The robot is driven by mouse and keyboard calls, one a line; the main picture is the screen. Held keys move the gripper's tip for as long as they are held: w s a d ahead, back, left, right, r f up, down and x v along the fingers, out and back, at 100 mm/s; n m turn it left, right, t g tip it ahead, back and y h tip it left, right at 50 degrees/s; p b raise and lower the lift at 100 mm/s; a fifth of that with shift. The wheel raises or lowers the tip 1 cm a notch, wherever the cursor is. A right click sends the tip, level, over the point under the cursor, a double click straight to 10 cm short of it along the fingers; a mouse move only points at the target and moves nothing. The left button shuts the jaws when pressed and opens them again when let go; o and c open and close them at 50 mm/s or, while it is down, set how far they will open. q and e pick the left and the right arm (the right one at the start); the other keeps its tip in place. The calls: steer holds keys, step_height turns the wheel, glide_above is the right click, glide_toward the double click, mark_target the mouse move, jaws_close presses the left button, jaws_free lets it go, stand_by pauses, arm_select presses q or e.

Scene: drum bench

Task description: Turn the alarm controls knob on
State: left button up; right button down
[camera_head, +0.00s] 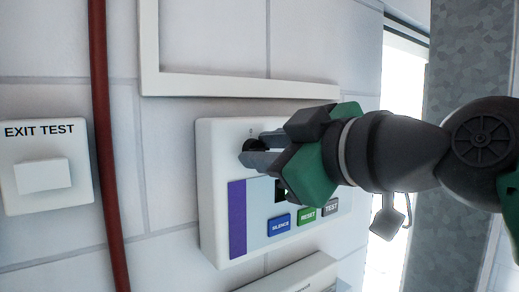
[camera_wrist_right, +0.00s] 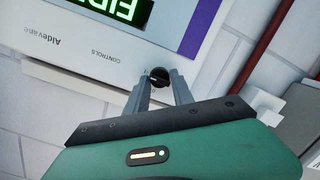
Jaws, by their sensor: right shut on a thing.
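The alarm control panel (camera_head: 222,150) is a white box on the wall with a purple strip and blue, green and grey buttons. Its black knob (camera_head: 252,147) sits near the upper left of the panel face, partly hidden by my fingers. My right gripper (camera_head: 262,150) reaches in from the right and is shut on the knob. In the right wrist view the dark round knob (camera_wrist_right: 158,74) shows between the two grey fingertips (camera_wrist_right: 160,84). The panel's "CONTROLS" label and a lit green display (camera_wrist_right: 125,8) also show there. My left gripper is not in view.
An EXIT TEST box (camera_head: 45,175) is on the wall at the left, beside a vertical red pipe (camera_head: 104,130). A white frame (camera_head: 235,87) is above the panel and another white box (camera_head: 295,277) below. A metal column (camera_head: 462,60) stands at the right.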

steer(key=shift+w+f, duration=0.1)
steer(key=shift+f, duration=0.25)
steer(key=c, duration=1.5)
jaws_free()
steer(key=o, duration=0.4)
steer(key=shift+r, duration=0.1)
steer(key=shift+d, duration=0.15)
steer(key=shift+r, duration=0.1)
